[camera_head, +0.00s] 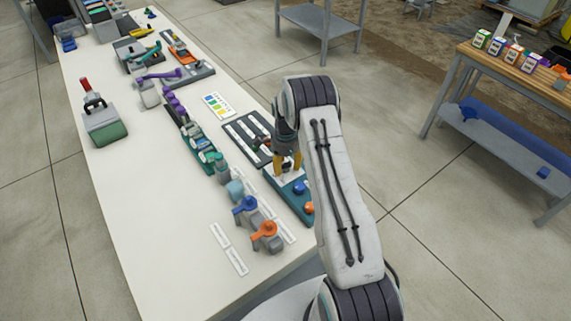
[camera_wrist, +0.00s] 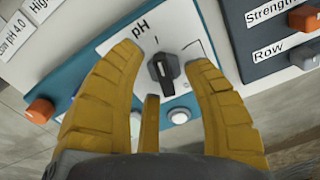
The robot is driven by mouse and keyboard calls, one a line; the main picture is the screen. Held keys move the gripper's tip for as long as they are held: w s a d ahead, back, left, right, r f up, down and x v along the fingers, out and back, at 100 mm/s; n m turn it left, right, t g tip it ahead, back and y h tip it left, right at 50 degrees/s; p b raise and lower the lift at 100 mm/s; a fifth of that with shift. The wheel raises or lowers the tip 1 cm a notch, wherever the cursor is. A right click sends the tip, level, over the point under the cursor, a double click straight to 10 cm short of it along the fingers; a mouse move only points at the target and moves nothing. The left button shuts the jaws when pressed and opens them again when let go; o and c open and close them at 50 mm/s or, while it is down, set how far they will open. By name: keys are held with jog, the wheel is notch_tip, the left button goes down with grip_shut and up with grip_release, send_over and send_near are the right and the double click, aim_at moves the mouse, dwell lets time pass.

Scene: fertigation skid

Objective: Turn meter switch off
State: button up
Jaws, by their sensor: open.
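The meter switch is a black rotary knob (camera_wrist: 163,70) on a white label plate marked "pH", set on a teal meter panel (camera_wrist: 205,145). Its pale pointer line appears turned up toward a short "I"-like mark. In the wrist view my gripper (camera_wrist: 164,58) is open, with one yellow finger on each side of the knob and visible gaps to it. In the head view my gripper (camera_head: 287,163) points down over the far end of the teal panel (camera_head: 290,207), and the knob is hidden there.
A dark panel with "Strength" and "Row" switches (camera_wrist: 270,45) lies close right. Blue (camera_head: 245,205) and orange valves (camera_head: 266,232) stand left of the meter.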

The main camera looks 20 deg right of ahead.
jog(key=shift+o, duration=0.3)
grip_shut()
jog(key=shift+f+n+b, duration=0.1)
jog(key=shift+n+b, duration=0.2)
jog(key=shift+b, duration=0.15)
jog(key=shift+f+n+b, duration=0.1)
jog(key=shift+n+b, duration=0.4)
jog(key=shift+b, duration=0.25)
jog(key=n+b, duration=0.3)
jog(key=shift+d+n, duration=0.1)
jog(key=shift+n, duration=0.2)
jog(key=n+b, duration=0.2)
jog(key=n, duration=0.1)
jog(key=shift+d+n+b, duration=0.1)
jog(key=shift+n+b, duration=0.5)
jog(key=shift+n, duration=1.2)
